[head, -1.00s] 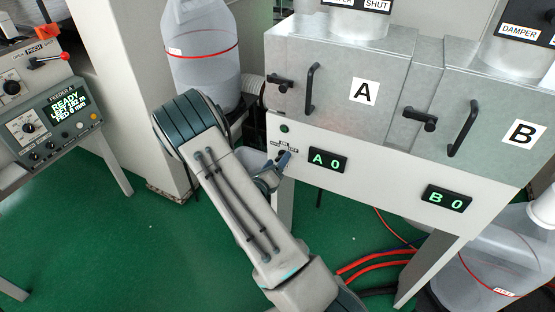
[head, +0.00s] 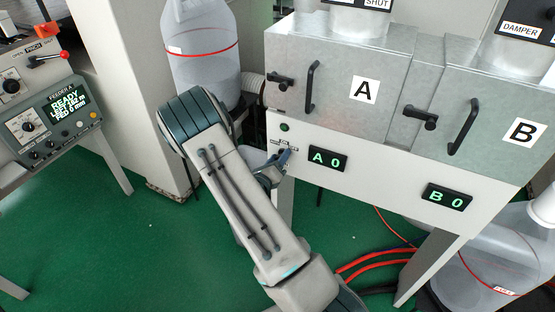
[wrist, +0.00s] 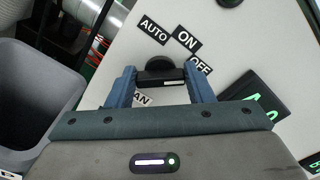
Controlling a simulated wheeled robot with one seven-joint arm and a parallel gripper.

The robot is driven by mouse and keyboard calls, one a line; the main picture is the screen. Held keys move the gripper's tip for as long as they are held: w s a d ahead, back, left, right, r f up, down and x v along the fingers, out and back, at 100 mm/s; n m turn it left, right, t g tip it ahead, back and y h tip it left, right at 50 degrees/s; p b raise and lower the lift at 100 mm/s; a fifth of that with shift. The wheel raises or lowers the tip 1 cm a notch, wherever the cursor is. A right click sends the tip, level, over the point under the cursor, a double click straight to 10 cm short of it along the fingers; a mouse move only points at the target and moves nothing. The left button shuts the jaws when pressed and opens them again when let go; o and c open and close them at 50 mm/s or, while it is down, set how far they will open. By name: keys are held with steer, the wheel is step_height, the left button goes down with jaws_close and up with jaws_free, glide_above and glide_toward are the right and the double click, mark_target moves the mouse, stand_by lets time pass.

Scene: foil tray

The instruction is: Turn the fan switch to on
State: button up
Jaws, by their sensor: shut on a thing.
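The fan switch is a black rotary knob (wrist: 160,70) on the white panel, below the AUTO label (wrist: 153,30) and ON label (wrist: 187,40) and left of the OFF label (wrist: 201,65) in the wrist view. The FAN label is partly covered by my gripper. My gripper (wrist: 161,82) has its two blue fingers on either side of the knob's bar, shut on it. I cannot tell which label the knob points to. In the head view my gripper (head: 280,160) is at the panel's left end, and the knob is hidden behind it.
A green button (head: 284,128) sits just above the switch. The A 0 display (head: 328,159) is close on the right, the B 0 display (head: 447,197) farther along. Box A's handle (head: 311,88) juts out above. A grey bin (wrist: 35,95) shows left in the wrist view.

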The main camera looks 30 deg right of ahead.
steer(key=shift+s+d+m+b, duration=0.1)
steer(key=shift+m+b, duration=1.25)
steer(key=shift+m, duration=0.7)
steer(key=shift+s+m+b, duration=0.1)
steer(key=shift+m+b, duration=1.25)
steer(key=shift+m, duration=0.7)
steer(key=shift+r, duration=0.1)
steer(key=o, duration=1)
